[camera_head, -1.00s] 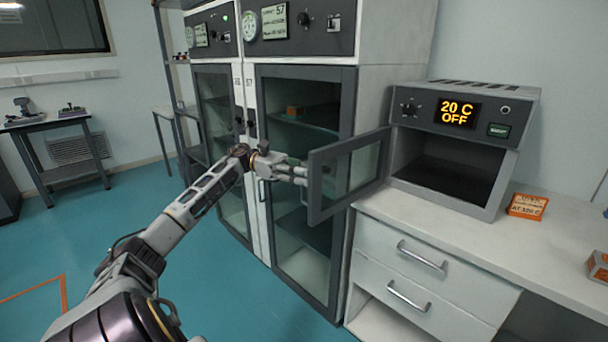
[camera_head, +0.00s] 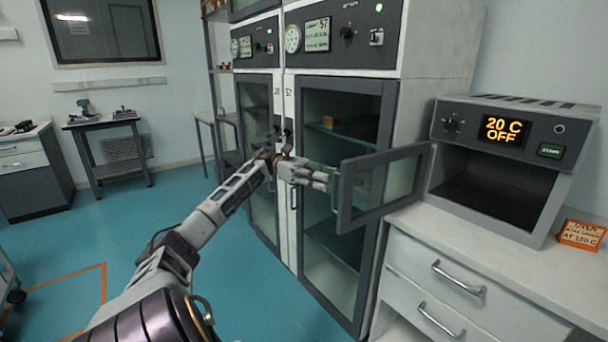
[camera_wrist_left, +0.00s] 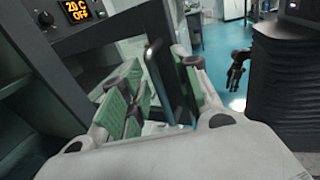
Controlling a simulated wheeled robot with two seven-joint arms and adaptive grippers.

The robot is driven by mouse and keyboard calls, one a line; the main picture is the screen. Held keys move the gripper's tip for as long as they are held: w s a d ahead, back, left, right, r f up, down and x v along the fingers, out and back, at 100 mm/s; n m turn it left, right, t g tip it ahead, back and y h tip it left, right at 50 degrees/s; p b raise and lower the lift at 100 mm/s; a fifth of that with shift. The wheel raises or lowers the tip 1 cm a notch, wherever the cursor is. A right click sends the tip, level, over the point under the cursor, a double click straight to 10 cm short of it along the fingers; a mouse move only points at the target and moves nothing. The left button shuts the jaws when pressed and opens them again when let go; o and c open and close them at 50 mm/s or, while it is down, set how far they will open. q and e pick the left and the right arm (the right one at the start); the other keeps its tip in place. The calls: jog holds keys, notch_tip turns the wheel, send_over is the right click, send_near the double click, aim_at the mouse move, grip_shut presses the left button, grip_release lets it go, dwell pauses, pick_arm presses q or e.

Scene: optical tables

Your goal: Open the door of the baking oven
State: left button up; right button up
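The baking oven (camera_head: 497,208) stands on the white counter at the right, its display reading "20 C OFF". Its dark-framed glass door (camera_head: 345,196) is swung wide open to the left, so the dark chamber shows. My left gripper (camera_head: 326,182) is at the door's free edge, by the handle side. In the left wrist view its green-padded fingers (camera_wrist_left: 165,95) stand apart, with the dark edge of the door (camera_wrist_left: 160,70) between them. They look open; whether a pad touches the door is hard to see.
An orange sign (camera_head: 581,235) lies on the counter right of the oven. Drawers (camera_head: 455,285) are below. Tall glass-doored cabinets (camera_head: 345,130) stand behind the gripper and the open door. The teal floor (camera_head: 120,215) at the left is clear.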

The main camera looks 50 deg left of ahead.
pick_arm(q)
jog(key=v, duration=0.7)
jog(key=shift+w+a+f, duration=0.25)
jog(key=shift+a+f, duration=0.05)
jog(key=shift+f, duration=0.1)
dwell(0.6)
